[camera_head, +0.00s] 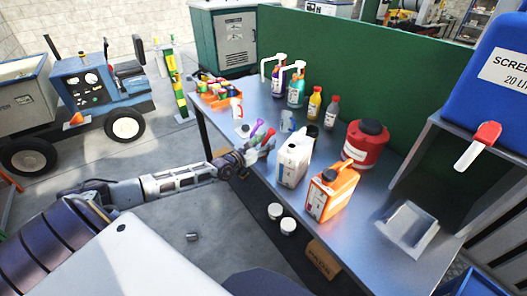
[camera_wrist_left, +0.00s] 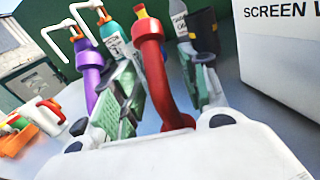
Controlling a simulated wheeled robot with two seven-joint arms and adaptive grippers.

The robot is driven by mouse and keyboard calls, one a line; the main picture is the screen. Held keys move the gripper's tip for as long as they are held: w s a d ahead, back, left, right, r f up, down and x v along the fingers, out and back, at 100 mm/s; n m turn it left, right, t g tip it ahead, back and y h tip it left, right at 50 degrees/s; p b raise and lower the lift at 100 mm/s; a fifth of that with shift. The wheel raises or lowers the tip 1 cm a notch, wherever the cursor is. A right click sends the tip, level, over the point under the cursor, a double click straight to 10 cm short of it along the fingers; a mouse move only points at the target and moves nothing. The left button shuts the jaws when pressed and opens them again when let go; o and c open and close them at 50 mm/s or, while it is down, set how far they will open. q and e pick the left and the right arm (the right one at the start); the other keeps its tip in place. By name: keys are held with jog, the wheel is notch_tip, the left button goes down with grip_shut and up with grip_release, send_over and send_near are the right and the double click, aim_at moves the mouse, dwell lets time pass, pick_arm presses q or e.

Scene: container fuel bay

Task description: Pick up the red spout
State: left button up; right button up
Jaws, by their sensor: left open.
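The red spout (camera_wrist_left: 152,72) stands in the middle of the left wrist view, between the two open fingers of my left gripper (camera_wrist_left: 160,90). I cannot tell whether a finger touches it. In the head view the red spout (camera_head: 268,140) shows just beyond my left gripper (camera_head: 250,154), at the near edge of the bench. A purple spout (camera_wrist_left: 89,75) is left of the left finger in the wrist view, outside the grip. The lower end of the red spout is hard to make out. My right gripper is not in view.
On the metal bench (camera_head: 370,225), a white jug (camera_head: 293,162), an orange can (camera_head: 332,192) and a red can (camera_head: 366,145) stand right of the gripper. Several bottles stand behind. A colourful tray (camera_head: 222,98) is at the left end. A green partition (camera_head: 390,75) backs the bench.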

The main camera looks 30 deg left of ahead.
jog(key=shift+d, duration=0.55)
pick_arm(q)
grip_shut()
jog(key=shift+r, duration=0.1)
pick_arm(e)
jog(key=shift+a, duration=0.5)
pick_arm(q)
notch_tip(320, 180, up, 8)
jog(key=shift+f+p, duration=0.2)
jog(key=shift+p, duration=0.5)
jog(key=shift+r+p, duration=0.5)
jog(key=shift+r, duration=0.6)
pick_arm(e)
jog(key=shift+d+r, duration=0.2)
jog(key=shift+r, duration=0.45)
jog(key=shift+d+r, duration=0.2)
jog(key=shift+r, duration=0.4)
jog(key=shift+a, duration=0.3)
